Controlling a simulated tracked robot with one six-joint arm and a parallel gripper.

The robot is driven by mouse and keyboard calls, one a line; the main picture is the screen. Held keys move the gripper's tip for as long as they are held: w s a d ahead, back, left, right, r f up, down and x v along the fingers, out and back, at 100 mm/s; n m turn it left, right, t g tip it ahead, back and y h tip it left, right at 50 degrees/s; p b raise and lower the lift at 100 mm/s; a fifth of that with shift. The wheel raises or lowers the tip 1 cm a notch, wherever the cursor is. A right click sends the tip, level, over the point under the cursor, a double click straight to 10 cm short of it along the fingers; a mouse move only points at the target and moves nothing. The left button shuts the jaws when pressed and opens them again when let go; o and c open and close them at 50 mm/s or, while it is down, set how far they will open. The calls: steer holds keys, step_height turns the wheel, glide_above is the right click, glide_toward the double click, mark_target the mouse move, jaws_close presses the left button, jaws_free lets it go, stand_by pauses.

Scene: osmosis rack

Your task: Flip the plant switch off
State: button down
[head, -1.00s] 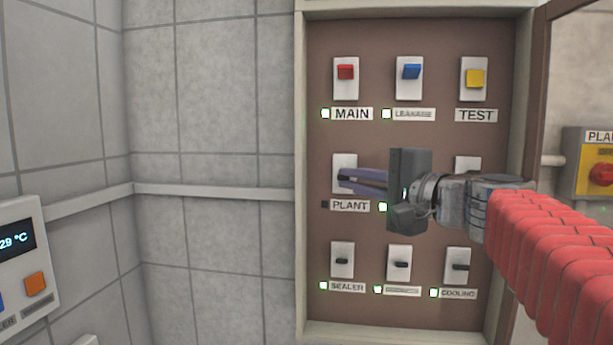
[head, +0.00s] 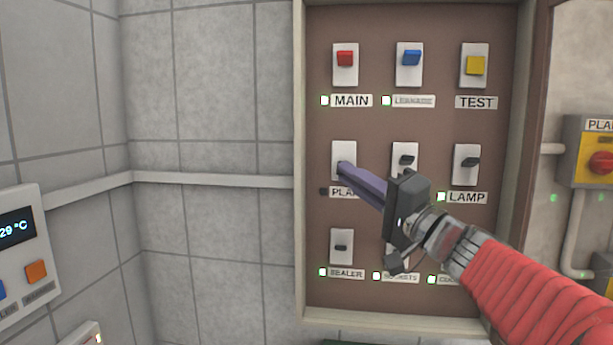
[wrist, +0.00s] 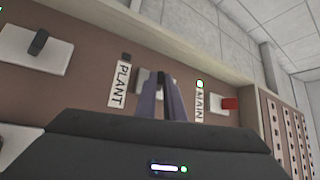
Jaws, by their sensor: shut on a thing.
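The plant switch is a white plate (head: 344,149) at the left of the middle row in the breaker panel. My gripper (head: 344,170) reaches up and left to it, its purple fingers shut on the switch's lever, which they mostly hide. The PLANT label (head: 342,192) is partly covered by the fingers. The lamp beside that label (head: 323,191) is dark. In the wrist view, my fingers (wrist: 161,76) come together in front of the plant plate (wrist: 142,77), next to the PLANT label (wrist: 120,84) and its dark lamp (wrist: 127,57).
The red MAIN switch (head: 345,58) sits above, its lamp (head: 325,101) green. The LAMP switch (head: 467,161) and the sealer switch (head: 341,247) are nearby, also with green lamps. My arm covers part of the lower right switches. Tiled wall lies left of the panel frame (head: 299,200).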

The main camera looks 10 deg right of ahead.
steer(key=shift+w+f, duration=0.1)
steer(key=shift+f, duration=0.25)
steer(key=c, duration=2.3)
jaws_free()
steer(key=o, duration=0.4)
steer(key=shift+r, duration=0.15)
steer(key=shift+o, duration=0.2)
